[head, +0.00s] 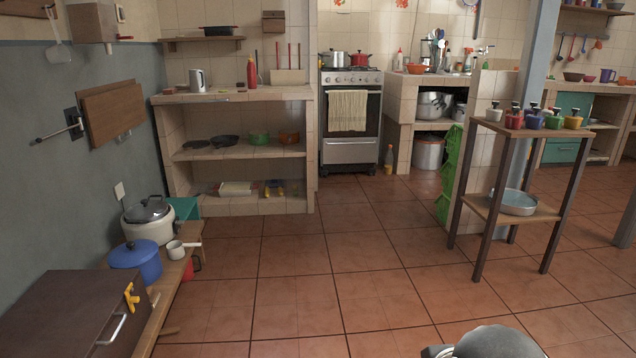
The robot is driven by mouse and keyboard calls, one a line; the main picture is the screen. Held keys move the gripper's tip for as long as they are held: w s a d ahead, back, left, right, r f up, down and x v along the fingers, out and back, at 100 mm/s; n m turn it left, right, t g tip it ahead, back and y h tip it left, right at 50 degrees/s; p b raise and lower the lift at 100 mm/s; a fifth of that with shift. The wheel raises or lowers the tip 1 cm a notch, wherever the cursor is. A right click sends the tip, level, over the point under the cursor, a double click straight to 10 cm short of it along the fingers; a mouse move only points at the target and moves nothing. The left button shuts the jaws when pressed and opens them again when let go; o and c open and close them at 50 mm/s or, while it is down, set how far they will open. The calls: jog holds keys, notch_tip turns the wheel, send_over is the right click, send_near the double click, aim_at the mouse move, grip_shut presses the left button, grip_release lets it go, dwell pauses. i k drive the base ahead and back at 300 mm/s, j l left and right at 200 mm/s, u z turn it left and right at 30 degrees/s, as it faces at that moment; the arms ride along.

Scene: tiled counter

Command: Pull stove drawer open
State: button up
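The stove (351,84) stands against the back wall, between two tiled counters. Its drawer (349,151) is the light metal panel at the bottom, below the oven door, and it looks closed. A striped towel (348,110) hangs over the oven door front. A silver pot (333,59) and a red pot (360,59) sit on top of the stove. A grey rounded part of my own arm shows at the bottom edge, far from the stove. My gripper's fingers are not in view.
The tiled floor (300,260) is open between me and the stove. A wooden stand (540,130) with several small pots is on the right. A low bench (158,300) with pots runs along the left wall. A bottle (388,160) stands right of the stove.

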aim_at(351, 149)
jog(key=i, duration=4.65)
jog(key=i+z, duration=0.15)
jog(key=i, duration=0.25)
jog(key=i+j+z, duration=0.15)
jog(key=i, duration=0.25)
jog(key=i+j+z, duration=0.2)
jog(key=i, duration=0.2)
jog(key=l, duration=0.1)
